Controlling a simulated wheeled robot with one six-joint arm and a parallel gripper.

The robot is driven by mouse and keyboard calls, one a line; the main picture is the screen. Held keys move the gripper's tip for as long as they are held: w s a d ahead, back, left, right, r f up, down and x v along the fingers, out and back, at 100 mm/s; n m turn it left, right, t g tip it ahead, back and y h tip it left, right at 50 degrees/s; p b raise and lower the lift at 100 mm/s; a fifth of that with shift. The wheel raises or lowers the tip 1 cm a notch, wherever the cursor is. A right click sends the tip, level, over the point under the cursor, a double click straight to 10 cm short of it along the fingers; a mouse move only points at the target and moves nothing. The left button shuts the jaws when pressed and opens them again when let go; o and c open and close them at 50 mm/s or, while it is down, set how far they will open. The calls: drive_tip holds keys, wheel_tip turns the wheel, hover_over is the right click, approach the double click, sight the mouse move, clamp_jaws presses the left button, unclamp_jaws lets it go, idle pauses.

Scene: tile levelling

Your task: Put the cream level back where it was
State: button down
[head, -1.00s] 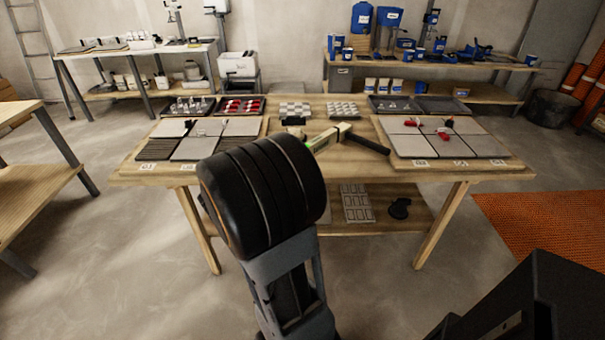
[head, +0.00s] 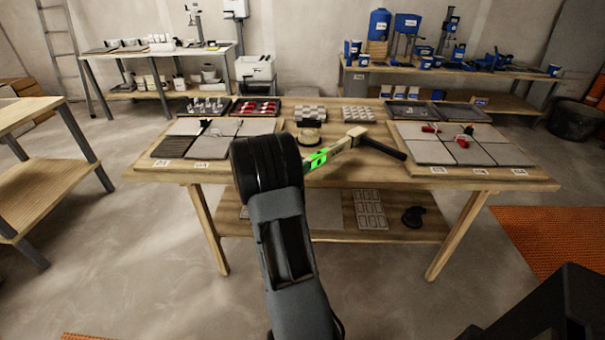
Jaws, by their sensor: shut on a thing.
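The cream level (head: 341,147) is a pale bar with bright green patches. It reaches out to the right from behind my black wrist, above the middle of the table. My gripper (head: 303,164) is mostly hidden by my own wrist, and it is shut on the level near its left part. Whether the level touches the table I cannot tell. A mallet with a pale head and black handle (head: 385,148) lies beside the level's right end, overlapping it in view.
The wooden table (head: 350,178) carries a left tile board (head: 173,147) and a right tile board (head: 433,153). Trays of red (head: 257,107) and pale small parts stand along the back. A round tan item (head: 309,137) sits mid-table. A lower shelf holds flat sheets (head: 369,208).

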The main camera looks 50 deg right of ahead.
drive_tip(key=shift+f, duration=1.55)
drive_tip(key=shift+f+b, duration=0.15)
drive_tip(key=shift+b, duration=0.2)
drive_tip(key=shift+f, duration=0.15)
drive_tip(key=c, duration=1)
unclamp_jaws()
drive_tip(key=shift+o, duration=0.2)
